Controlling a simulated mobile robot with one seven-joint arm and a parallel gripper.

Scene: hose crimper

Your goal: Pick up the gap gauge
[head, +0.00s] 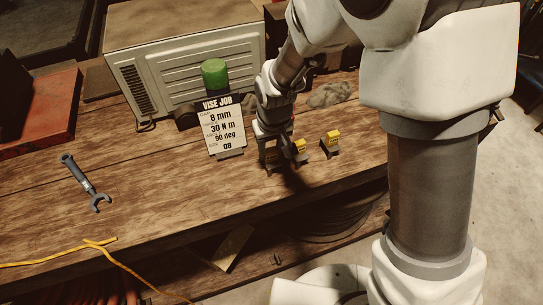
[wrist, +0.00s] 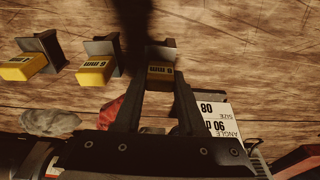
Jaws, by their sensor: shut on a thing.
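Several small gap gauges with yellow labelled blocks and dark grey bases are in view. My gripper (head: 284,158) is low at the bench top, left of the other gauges in the head view. Two other gauges stand free: a near one (wrist: 93,72) and a farther one (wrist: 22,67), which also show in the head view (head: 301,144) and (head: 331,141). In the head view my gripper mostly hides the held gauge.
A job card (head: 226,131) reading 8 mm, 30 N m, 90 deg, size 08 stands just left of my gripper. A grey machine box (head: 185,72), a green cylinder (head: 214,73) and a grey rag (head: 330,95) are behind. A wrench (head: 85,182) lies left on the wooden bench (head: 160,200).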

